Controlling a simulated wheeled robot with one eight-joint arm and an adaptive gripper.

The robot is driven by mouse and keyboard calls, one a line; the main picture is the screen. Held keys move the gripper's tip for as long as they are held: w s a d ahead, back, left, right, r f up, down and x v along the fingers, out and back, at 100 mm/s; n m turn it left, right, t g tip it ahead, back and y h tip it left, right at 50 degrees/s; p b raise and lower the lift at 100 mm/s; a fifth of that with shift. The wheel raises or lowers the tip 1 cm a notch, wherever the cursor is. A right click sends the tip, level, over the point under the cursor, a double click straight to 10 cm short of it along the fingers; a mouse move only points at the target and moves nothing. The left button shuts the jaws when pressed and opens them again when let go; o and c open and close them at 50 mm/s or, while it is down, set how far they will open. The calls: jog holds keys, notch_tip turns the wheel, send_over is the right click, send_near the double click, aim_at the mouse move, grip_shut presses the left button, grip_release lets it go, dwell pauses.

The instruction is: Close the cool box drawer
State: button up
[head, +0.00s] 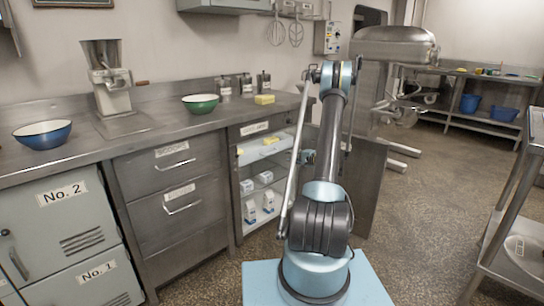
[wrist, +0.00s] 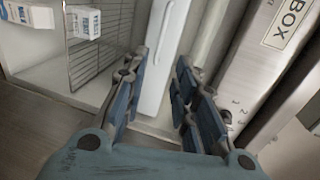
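The cool box (head: 238,190) is an open-fronted white compartment under the counter, with a label above it. Its white drawer (head: 258,157) is at the top of the opening and holds yellow blocks; how far it is out is hard to tell. My gripper (head: 305,158) is at the right side of the opening, near the drawer's right end. In the wrist view, my gripper (wrist: 166,100) has its fingers apart with nothing between them. A long white panel (wrist: 166,55), perhaps the drawer, lies beyond the fingertips. The label with "BOX" (wrist: 286,22) is at the right.
A grey panel (head: 365,185), seemingly the open door, stands right of the compartment behind my arm. Cartons (head: 250,210) stand on lower shelves, and a wire shelf (wrist: 90,45) shows in the wrist view. A metal trolley (head: 505,220) is at the right. The floor between is clear.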

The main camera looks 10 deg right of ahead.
jog(key=x, duration=1.7)
jog(key=shift+c, duration=0.2)
grip_shut()
